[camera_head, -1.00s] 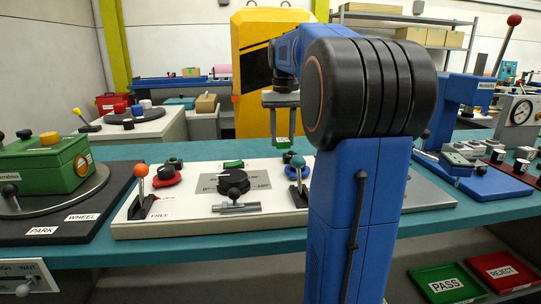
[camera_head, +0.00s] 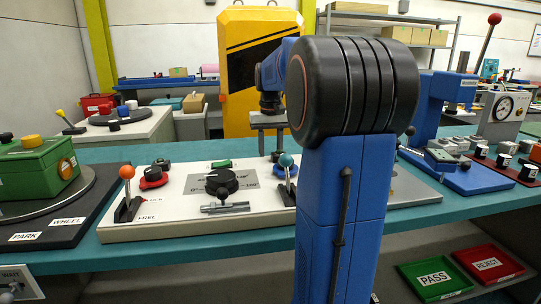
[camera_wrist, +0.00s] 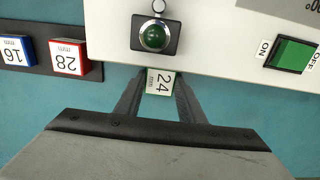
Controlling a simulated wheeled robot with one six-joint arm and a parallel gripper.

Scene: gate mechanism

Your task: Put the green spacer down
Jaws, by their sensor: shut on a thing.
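The green spacer (camera_wrist: 160,83), with a white top face marked 24 mm, is between the two fingers of my gripper (camera_wrist: 158,88) in the wrist view. The gripper is shut on it. The spacer is over the teal bench top, close to the edge of the white panel (camera_wrist: 205,50). I cannot tell whether its underside touches the bench. In the head view my gripper (camera_head: 268,142) points down behind the panel's back edge, and the spacer cannot be made out there.
A dark rack (camera_wrist: 30,65) with a red 28 mm spacer (camera_wrist: 70,58) and a blue 16 mm spacer (camera_wrist: 14,51) lies left in the wrist view. A green round button (camera_wrist: 155,37) and a green ON/OFF switch (camera_wrist: 292,53) sit on the panel.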

